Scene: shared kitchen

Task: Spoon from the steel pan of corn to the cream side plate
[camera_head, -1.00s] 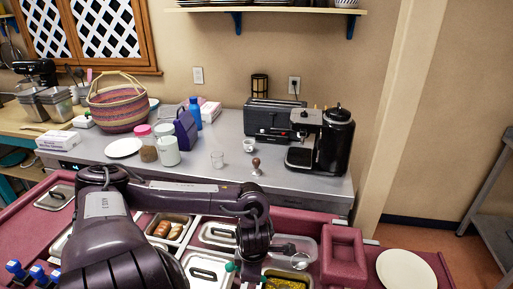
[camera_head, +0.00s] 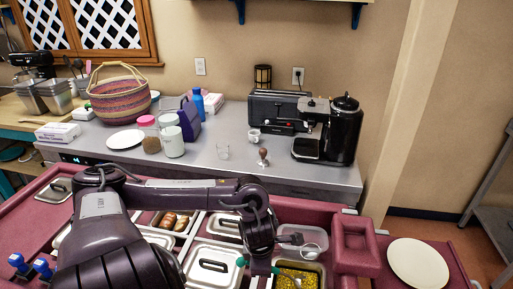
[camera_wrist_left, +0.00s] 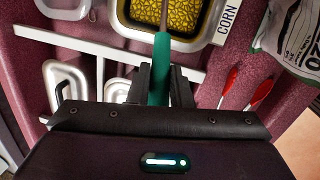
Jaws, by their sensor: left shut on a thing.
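The steel pan of corn (camera_head: 322,270) is at the bottom of the head view, with yellow corn in it; it also shows at the top of the left wrist view (camera_wrist_left: 207,38), beside a CORN label. My left gripper (camera_wrist_left: 160,80) is shut on the green handle of a spoon (camera_wrist_left: 161,62). The spoon's shaft runs over the corn; its bowl is out of the wrist view, and I cannot tell whether it touches the corn. In the head view my left gripper (camera_head: 260,268) is just left of the corn. The cream side plate (camera_head: 418,263) lies empty at the right. My right gripper is not in view.
An empty maroon square holder (camera_head: 355,243) stands between the corn pan and the plate. Lidded steel pans (camera_head: 212,266) are left of the corn. Red-handled utensils (camera_wrist_left: 231,82) and a bag (camera_wrist_left: 290,35) show in the wrist view.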

